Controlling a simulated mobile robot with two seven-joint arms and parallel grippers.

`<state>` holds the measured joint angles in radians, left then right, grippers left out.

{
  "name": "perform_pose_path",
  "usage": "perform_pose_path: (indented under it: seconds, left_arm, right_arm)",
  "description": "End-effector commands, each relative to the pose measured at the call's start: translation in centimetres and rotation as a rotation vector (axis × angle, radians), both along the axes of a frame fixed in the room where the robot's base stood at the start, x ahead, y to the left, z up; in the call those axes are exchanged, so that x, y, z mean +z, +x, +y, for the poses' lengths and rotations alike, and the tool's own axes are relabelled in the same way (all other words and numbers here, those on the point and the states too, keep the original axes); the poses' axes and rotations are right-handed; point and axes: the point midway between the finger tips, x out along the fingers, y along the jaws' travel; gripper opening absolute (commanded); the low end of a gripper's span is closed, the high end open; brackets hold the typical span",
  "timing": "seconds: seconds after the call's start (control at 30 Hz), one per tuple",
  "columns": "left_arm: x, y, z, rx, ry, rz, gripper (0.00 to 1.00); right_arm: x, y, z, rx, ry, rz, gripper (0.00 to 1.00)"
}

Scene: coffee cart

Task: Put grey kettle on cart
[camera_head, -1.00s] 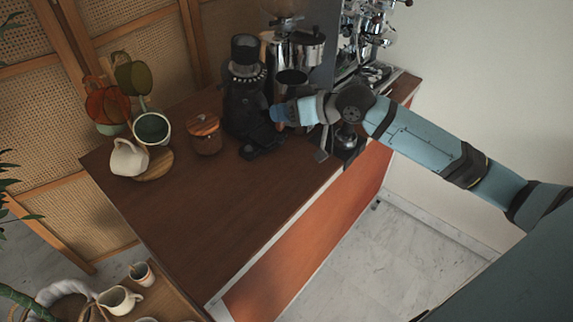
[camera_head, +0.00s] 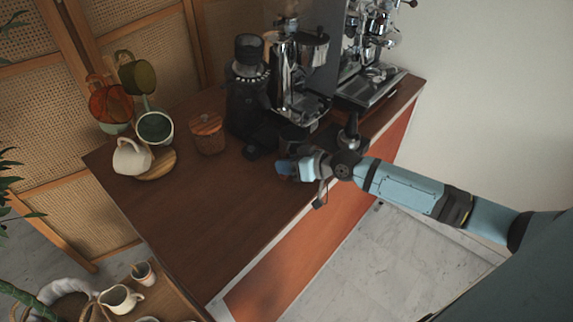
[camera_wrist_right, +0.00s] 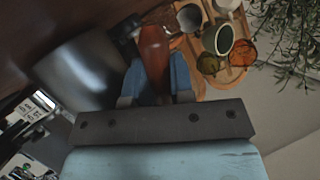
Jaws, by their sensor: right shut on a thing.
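The grey kettle's metal body (camera_wrist_right: 82,78) fills the left of the right wrist view, and its brown wooden handle (camera_wrist_right: 152,60) lies between the blue fingers. My right gripper (camera_head: 286,168) is shut on this handle, near the front edge of the cart's brown top (camera_head: 215,215). In the head view the kettle (camera_head: 297,138) is a dark shape just behind the gripper, partly hidden by my wrist. I cannot tell whether its base touches the top. My left gripper is not in view.
A black grinder (camera_head: 246,100), a tall coffee grinder (camera_head: 298,75) and an espresso machine (camera_head: 368,85) stand behind. A wood-lidded jar (camera_head: 208,135), white jug (camera_head: 131,157) and cups are at the left. The front left of the top is clear.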

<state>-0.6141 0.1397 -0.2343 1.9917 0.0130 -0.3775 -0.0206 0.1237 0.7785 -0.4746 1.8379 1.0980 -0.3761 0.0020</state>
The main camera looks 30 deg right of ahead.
Motion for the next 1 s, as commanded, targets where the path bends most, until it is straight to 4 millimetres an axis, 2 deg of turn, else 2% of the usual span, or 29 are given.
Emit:
perform_pose_path:
  seconds: [0.37, 0.4, 0.5, 0.87, 1.0]
  left_arm:
    - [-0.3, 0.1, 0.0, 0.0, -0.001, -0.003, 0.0]
    - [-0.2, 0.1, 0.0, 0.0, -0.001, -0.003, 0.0]
    - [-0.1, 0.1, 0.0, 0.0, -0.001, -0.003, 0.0]
    - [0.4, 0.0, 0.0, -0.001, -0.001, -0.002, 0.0]
    - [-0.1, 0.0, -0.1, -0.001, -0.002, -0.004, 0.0]
  right_arm:
    - [-0.4, 0.1, 0.0, 0.0, 0.0, -0.004, 0.0]
    - [-0.4, 0.0, 0.0, 0.0, 0.0, -0.001, 0.26]
    - [-0.4, 0.0, 0.0, 0.0, 0.0, -0.001, 0.47]
    - [0.2, 0.0, 0.0, 0.0, 0.0, -0.001, 0.47]
    - [0.5, -1.5, -1.2, 0.001, -0.003, 0.001, 0.47]
